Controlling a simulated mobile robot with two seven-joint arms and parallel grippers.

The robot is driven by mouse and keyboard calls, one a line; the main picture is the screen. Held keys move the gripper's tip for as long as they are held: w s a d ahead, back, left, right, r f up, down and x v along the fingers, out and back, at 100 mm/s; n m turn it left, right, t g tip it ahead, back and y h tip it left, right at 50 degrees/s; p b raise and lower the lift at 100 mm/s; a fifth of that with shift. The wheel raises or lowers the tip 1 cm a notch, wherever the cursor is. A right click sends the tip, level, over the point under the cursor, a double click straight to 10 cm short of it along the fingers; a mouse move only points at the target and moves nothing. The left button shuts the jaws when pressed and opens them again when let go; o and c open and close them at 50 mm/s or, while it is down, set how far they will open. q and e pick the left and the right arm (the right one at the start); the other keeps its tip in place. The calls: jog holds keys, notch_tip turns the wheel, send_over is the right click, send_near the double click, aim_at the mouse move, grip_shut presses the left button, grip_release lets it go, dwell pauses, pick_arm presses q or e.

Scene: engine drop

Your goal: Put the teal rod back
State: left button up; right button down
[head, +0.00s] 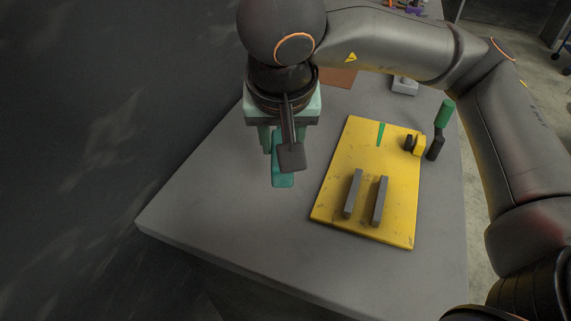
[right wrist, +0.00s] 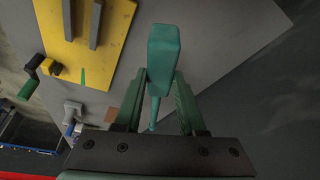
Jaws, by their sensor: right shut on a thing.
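The teal rod (head: 283,180) is held by my right gripper (head: 279,148) over the grey table, left of the yellow board (head: 335,205). In the right wrist view the teal rod (right wrist: 163,58) has a thick block-like end toward the camera and a thinner shaft running down between the fingers. There the right gripper (right wrist: 159,88) has one finger on each side of it. A dark part of my wrist covers some of the rod in the head view. My left gripper is not in view.
The yellow board carries two grey bars (head: 353,193) (head: 379,201), a green wedge mark (head: 381,133) and a clamp with a green handle (head: 445,113) at its right edge. A grey block (head: 404,86) stands behind. The table's left front is clear.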

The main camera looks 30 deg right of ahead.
jog(key=w+d+f, duration=0.2)
jog(key=w, duration=0.1)
jog(key=w+d+f, duration=0.2)
jog(key=w+f, duration=0.1)
jog(key=w, duration=0.1)
jog(key=w+d+f, duration=0.2)
jog(key=w+f, duration=0.1)
jog(key=shift+w+d+f+b, duration=0.1)
jog(key=shift+w+d+b, duration=0.05)
jog(key=shift+d+b, duration=0.2)
jog(key=shift+w+d+f, duration=0.15)
jog(key=shift+w+f, duration=0.1)
jog(key=shift+f, duration=0.15)
jog(key=shift+w+d+f, duration=0.1)
jog(key=shift+w+f, duration=0.05)
jog(key=shift+f, duration=0.75)
jog(key=shift+w+f, duration=0.1)
jog(key=shift+f, duration=0.8)
jog(key=shift+f, duration=0.1)
jog(key=shift+f, duration=0.15)
jog(key=c, duration=0.5)
grip_release()
